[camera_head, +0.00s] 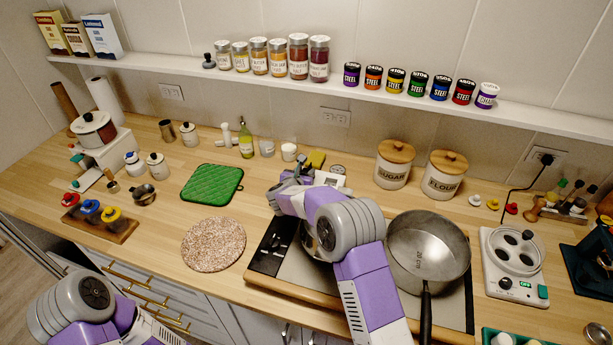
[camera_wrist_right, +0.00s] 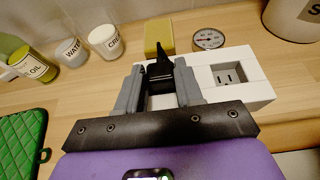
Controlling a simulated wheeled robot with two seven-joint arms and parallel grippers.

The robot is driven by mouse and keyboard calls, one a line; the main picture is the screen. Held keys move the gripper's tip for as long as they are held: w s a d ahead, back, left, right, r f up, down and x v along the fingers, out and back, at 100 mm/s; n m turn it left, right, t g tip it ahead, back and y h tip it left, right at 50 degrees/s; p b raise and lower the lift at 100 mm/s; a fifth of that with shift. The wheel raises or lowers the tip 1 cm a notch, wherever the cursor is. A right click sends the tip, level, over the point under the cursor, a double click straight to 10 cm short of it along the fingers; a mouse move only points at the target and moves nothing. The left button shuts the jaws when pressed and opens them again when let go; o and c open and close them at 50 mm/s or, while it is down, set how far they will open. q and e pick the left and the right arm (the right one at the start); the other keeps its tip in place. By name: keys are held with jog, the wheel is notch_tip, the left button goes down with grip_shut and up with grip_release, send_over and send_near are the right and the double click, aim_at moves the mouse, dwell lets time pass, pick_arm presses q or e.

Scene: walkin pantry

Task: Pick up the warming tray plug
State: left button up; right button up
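A black plug (camera_wrist_right: 160,72) stands upright at a white socket block (camera_wrist_right: 257,64) in the right wrist view; one socket to its right is empty. My right gripper (camera_wrist_right: 160,78) has its two grey fingers close on either side of the plug, with almost no gap, and seems shut on it. I cannot see how deep the plug sits in the block. In the head view my right gripper (camera_head: 298,178) reaches to the block (camera_head: 330,179), and my arm hides the plug. The warming tray (camera_head: 457,296) lies under my right arm. My left gripper is out of view; only its arm shows.
A steel pan (camera_head: 428,250) stands on the tray, right of my forearm. A yellow sponge (camera_wrist_right: 158,36) and a round grey item (camera_wrist_right: 208,39) lie behind the block. White cups (camera_wrist_right: 105,41), an oil bottle (camera_head: 246,142) and a green mat (camera_head: 212,184) are left. Sugar and flour canisters (camera_head: 394,166) stand right.

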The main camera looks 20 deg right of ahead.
jog(key=shift+c, duration=1.4)
jog(key=shift+r, duration=0.1)
notch_tip(320, 180, up, 15)
jog(key=p, duration=0.6)
